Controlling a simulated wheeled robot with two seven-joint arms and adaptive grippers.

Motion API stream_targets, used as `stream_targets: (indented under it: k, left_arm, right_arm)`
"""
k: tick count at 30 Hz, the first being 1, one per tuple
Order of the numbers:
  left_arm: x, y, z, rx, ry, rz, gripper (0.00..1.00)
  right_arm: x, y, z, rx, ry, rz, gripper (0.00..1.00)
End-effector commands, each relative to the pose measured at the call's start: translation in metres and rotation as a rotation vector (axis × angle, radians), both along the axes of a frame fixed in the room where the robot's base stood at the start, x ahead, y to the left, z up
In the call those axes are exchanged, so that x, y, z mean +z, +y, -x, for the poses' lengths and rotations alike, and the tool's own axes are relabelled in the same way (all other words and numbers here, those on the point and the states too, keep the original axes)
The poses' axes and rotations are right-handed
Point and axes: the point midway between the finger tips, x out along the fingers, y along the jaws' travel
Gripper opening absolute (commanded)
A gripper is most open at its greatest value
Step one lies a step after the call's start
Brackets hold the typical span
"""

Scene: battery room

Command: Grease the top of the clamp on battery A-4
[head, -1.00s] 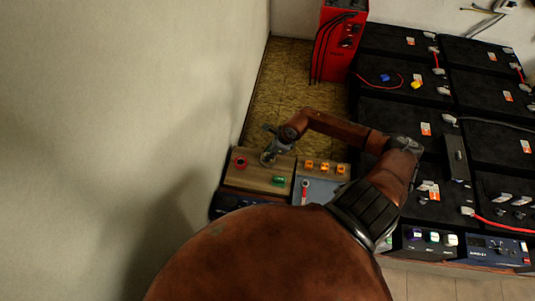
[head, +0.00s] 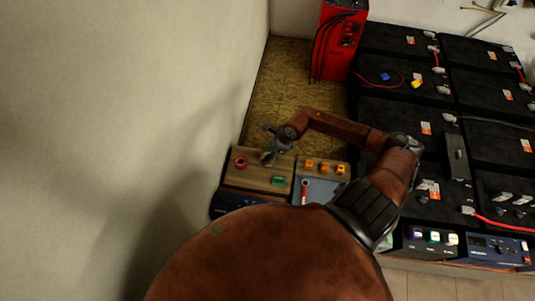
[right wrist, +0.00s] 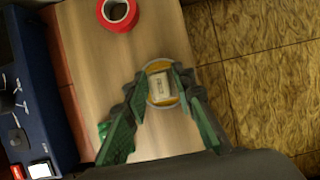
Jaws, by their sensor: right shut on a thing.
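My right gripper (head: 268,155) is over the far edge of the wooden board (head: 255,178). In the right wrist view its green fingers (right wrist: 160,80) are on either side of a small round container (right wrist: 161,66) with a yellow rim and a pale, label-like patch, and are shut on it. Whether the container touches the board is unclear. The black batteries (head: 390,118) stand in rows at the right, with grey clamps (head: 443,90) on their terminals. Their labels are too small to read, so I cannot tell which is A-4. My left gripper is out of view.
A red tape roll (head: 240,162) and a green item (head: 278,181) lie on the board. Orange pieces (head: 325,167) and a red-headed tool (head: 304,188) are beside it on a tray. A red charger (head: 341,40) stands behind. A pale wall (head: 150,100) bounds the left.

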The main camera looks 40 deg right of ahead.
Motion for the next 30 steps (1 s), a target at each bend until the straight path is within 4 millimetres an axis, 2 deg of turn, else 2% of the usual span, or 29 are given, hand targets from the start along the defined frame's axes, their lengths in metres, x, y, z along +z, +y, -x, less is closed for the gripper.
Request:
stream_targets:
  k: [14,30]
  left_arm:
    - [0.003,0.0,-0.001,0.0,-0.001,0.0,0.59]
    - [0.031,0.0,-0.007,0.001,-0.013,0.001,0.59]
  right_arm:
    - [0.002,0.0,0.002,0.0,0.005,0.001,0.04]
    - [0.044,0.0,0.001,0.0,0.0,0.0,0.04]
